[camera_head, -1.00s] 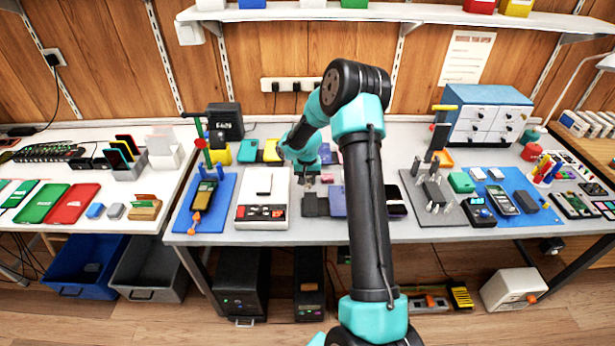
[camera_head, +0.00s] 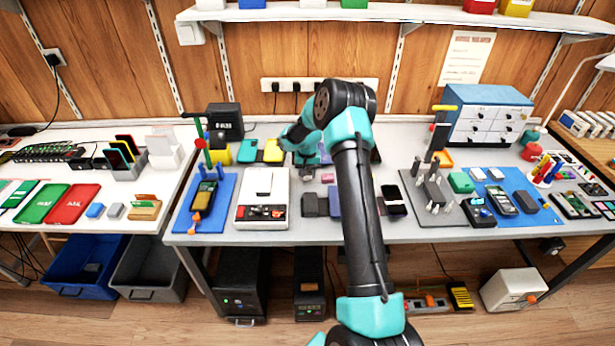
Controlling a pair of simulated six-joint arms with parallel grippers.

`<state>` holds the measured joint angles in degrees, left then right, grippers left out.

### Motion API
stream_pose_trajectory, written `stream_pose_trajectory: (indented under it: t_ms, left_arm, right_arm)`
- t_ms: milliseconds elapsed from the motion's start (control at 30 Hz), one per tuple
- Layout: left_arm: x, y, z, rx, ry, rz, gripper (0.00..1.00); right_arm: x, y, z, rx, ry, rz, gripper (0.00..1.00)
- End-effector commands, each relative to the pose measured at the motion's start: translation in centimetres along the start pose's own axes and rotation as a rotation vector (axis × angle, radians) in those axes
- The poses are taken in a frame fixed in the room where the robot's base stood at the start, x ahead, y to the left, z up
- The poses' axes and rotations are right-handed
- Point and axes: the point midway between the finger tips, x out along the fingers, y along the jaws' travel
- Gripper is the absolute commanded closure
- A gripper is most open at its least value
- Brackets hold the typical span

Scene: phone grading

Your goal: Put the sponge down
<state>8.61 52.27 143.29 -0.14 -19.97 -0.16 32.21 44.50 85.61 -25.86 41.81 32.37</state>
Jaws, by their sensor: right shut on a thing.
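My right gripper (camera_head: 307,172) is over the grey bench, just right of the white device with the red keys and behind the dark phones. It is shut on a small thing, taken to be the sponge. The sponge is mostly hidden by the fingers and too small to make out clearly. My left gripper is not in view.
The white device (camera_head: 262,205) is left of my right gripper. A small pink piece (camera_head: 327,178) lies just right of it, and a yellow phone (camera_head: 273,151) is behind left. Dark phones (camera_head: 311,205) lie in front. A grey fixture plate (camera_head: 440,212) stands farther right.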

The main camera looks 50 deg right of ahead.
Motion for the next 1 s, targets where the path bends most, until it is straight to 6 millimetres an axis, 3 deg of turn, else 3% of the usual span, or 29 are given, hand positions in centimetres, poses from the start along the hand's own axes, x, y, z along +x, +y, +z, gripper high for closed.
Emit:
stream_pose_trajectory:
  t_ms: [167, 567, 600, 833, 1000]
  left_arm:
    - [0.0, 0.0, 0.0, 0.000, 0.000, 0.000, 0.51]
    - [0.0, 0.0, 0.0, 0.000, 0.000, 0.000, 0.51]
    - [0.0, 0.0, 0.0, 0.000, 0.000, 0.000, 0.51]
    - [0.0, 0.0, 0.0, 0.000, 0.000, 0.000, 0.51]
    - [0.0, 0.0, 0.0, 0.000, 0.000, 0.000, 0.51]
  right_arm:
    - [2.0, 0.0, 0.0, 0.000, 0.000, 0.000, 0.82]
    - [2.4, 0.0, 0.0, 0.000, 0.001, 0.000, 0.82]
    - [2.3, 0.0, 0.0, 0.000, 0.001, 0.000, 0.60]
    - [2.3, 0.0, 0.0, 0.000, 0.001, 0.000, 0.38]
    - [2.3, 0.0, 0.0, 0.000, 0.001, 0.000, 0.37]
